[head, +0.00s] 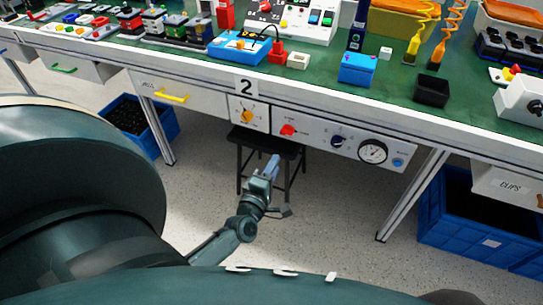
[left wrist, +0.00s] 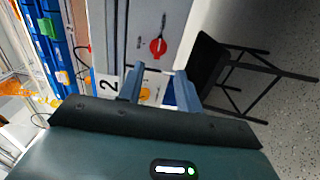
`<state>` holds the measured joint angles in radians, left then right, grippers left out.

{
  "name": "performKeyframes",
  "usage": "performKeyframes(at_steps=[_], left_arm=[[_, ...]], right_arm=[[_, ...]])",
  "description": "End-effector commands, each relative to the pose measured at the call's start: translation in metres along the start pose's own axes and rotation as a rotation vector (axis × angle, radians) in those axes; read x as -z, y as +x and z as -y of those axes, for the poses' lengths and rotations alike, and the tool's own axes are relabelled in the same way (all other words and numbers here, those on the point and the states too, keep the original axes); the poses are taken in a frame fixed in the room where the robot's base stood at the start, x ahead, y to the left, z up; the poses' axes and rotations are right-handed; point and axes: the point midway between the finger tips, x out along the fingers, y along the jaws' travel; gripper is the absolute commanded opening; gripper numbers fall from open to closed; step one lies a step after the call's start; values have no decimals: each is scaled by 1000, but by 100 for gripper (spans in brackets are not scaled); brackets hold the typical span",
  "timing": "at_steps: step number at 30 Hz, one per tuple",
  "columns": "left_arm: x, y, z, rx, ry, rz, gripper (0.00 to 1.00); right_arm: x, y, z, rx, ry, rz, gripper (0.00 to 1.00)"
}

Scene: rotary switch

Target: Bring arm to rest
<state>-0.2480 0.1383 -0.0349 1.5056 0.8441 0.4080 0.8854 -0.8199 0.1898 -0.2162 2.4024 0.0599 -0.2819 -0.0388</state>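My left gripper (head: 268,170) is in the lower middle of the head view, in front of the bench and over the black stool. In the left wrist view its two blue-grey fingers (left wrist: 157,88) stand apart with nothing between them. Beyond them are the red rotary knob (left wrist: 158,47) and, partly hidden, the yellow-orange rotary knob (left wrist: 145,94). In the head view the yellow-orange knob (head: 247,116) and the red knob (head: 288,130) sit on the bench's front panel, with the gripper below them and not touching. My right gripper is not in view.
A black stool (head: 262,146) stands under the bench. The green benchtop (head: 310,83) holds several boxes and devices. Blue crates stand at the left (head: 165,118) and right (head: 440,236). A dark knob (head: 337,141) and a round gauge (head: 373,151) are farther right. The floor in front is clear.

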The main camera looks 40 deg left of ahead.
Motion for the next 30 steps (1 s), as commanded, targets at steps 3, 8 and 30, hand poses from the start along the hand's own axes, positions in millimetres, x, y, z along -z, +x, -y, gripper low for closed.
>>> performKeyframes(at_steps=[3,8,30], left_arm=[[0,-9,0,0,-1,0,35],[0,-11,0,-2,-1,0,35],[-73,-78,-40,-23,550,319,35]], right_arm=[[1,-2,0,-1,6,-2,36],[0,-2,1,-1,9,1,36],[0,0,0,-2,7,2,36]])
